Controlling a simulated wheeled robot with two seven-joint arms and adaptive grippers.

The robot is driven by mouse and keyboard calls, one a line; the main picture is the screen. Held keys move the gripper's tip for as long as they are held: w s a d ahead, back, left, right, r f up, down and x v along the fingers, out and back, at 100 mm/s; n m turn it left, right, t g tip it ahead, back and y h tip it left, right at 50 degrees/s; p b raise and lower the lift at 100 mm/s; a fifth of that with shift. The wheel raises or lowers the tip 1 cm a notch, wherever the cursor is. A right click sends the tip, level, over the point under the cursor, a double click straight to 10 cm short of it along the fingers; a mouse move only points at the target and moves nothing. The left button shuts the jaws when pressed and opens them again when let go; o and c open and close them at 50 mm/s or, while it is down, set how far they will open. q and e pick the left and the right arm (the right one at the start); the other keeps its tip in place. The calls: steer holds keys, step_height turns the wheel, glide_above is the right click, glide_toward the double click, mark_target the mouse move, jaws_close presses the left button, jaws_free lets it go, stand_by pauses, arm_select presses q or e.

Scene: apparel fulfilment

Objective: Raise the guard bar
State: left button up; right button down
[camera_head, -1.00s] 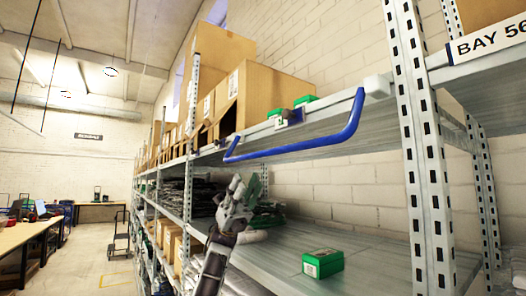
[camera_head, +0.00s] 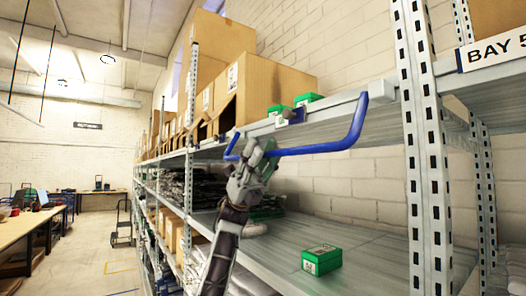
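The blue guard bar (camera_head: 318,149) hangs in front of the upper shelf's edge, its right arm rising to a pivot at the shelf rail. Its left part is partly hidden by my gripper. My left gripper (camera_head: 258,150) is at the bar's left part, its fingertips overlapping the bar in the picture. Whether the fingers are closed around it or only in front of it cannot be made out. My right gripper is not in view.
Cardboard boxes (camera_head: 270,90) and small green boxes (camera_head: 308,98) stand on the upper shelf (camera_head: 380,115). A green box (camera_head: 321,260) sits on the lower shelf (camera_head: 375,250), with dark folded stacks farther left. A perforated upright (camera_head: 425,170) stands at right.

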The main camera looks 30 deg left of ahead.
arm_select(q)
jaws_close()
stand_by(0.3)
steer(key=shift+s+n, duration=0.15)
steer(key=shift+n, duration=0.15)
